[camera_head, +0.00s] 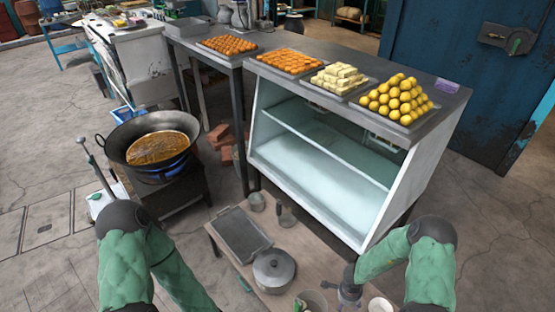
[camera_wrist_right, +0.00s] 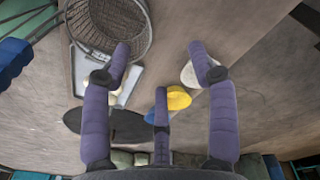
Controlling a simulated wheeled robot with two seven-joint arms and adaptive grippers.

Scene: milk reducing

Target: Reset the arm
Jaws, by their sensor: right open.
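My right arm, in a green sleeve, bends in from the right in the head view. Its gripper (camera_head: 348,290) hangs over the low table (camera_head: 222,228) near the bottom edge. In the right wrist view the purple fingers of this gripper (camera_wrist_right: 155,62) are spread wide with nothing between them. A yellow object (camera_wrist_right: 178,98) and a white round dish (camera_wrist_right: 190,75) lie beyond the fingers, apart from them. My left arm (camera_head: 125,262) comes in at the lower left with its forearm angled down. Its gripper is outside the picture.
The low table holds a grey tray (camera_head: 240,235) and a lidded pot (camera_head: 273,270). A glass display counter (camera_head: 330,150) carries trays of sweets. A wok of oil (camera_head: 150,140) stands at left. A wire basket (camera_wrist_right: 108,25) shows in the wrist view.

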